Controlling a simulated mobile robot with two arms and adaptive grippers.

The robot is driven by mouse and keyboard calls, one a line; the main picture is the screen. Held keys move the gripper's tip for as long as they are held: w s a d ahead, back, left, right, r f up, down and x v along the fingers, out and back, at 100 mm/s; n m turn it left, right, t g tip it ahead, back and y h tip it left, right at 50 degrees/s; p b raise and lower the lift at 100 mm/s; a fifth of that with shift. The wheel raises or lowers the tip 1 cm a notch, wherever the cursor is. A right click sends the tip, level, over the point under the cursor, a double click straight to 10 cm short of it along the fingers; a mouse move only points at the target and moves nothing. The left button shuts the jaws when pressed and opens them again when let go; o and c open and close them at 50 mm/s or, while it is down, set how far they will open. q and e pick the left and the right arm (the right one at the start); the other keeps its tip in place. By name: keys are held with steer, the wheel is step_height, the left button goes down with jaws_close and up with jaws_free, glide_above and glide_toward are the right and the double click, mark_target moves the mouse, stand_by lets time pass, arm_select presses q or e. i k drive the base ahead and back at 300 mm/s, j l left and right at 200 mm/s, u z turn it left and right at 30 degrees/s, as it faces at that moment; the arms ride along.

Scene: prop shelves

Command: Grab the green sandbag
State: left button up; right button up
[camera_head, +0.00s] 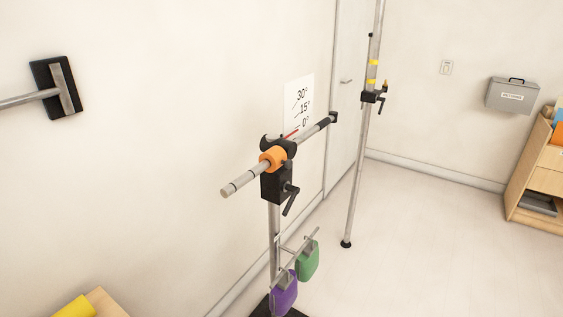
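The green sandbag (308,262) hangs from a thin horizontal metal bar near the foot of a metal stand, low in the middle of the head view. A purple sandbag (284,295) hangs on the same bar, in front of it and to its left. The two bags are close together, and the purple one sits nearer the camera. Neither of my grippers shows in this view.
The stand (274,228) carries a clamp with an orange collar (272,159) and a sloping bar above the bags. A tall pole (357,185) stands behind to the right. Wooden shelves (537,172) are at far right. Open floor (430,250) lies right of the bags.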

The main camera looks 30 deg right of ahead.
mark_target(307, 263)
steer(key=z, duration=1.3)
steer(key=u, duration=0.35)
steer(key=i+l+u, duration=0.15)
steer(key=l+u, duration=0.15)
steer(key=i+l+u, duration=0.1)
steer(key=l+u, duration=0.5)
steer(key=l, duration=0.15)
steer(key=i, duration=0.05)
